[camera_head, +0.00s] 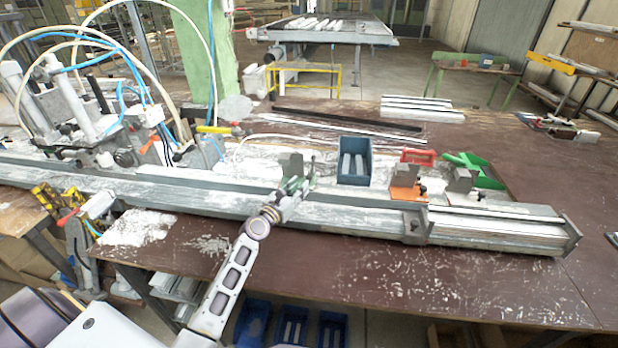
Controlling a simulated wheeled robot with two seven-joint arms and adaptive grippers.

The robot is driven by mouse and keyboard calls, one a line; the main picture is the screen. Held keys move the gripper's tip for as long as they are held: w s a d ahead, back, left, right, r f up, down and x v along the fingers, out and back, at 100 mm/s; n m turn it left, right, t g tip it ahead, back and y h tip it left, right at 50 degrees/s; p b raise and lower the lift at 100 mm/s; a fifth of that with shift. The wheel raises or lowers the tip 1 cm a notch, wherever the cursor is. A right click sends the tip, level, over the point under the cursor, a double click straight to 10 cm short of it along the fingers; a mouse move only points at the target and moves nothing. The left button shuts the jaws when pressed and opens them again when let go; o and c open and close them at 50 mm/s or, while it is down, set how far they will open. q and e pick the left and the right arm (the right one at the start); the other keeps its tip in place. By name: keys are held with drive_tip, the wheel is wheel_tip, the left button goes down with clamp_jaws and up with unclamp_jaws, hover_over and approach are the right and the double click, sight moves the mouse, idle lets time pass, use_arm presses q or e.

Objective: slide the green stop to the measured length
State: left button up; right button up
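A long grey rail (200,196) runs along the bench from the left to an end plate at the right. My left gripper (294,190) is over the middle of the rail, at a small green part beside a grey block (290,163). The fingers are small and overlap this part, so I cannot tell whether they grip it. A larger green piece (473,166) lies behind the rail at the right, beside another grey block (460,180). I cannot tell for sure which green part is the stop. My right gripper is not in view.
A blue bin (354,160) stands behind the rail, right of my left gripper. An orange piece (405,191) sits right of the bin. A machine with hoses (105,110) fills the left end. The brown tabletop (400,275) in front of the rail is mostly clear.

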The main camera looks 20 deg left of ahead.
sight(307, 178)
use_arm(q)
drive_tip(key=shift+w+d, duration=0.15)
drive_tip(key=shift+w, duration=1.05)
drive_tip(key=shift+w+d, duration=0.2)
drive_tip(key=shift+w, duration=0.95)
drive_tip(key=shift+w+d, duration=0.15)
drive_tip(key=shift+w, duration=1.05)
drive_tip(key=shift+c, duration=0.5)
clamp_jaws()
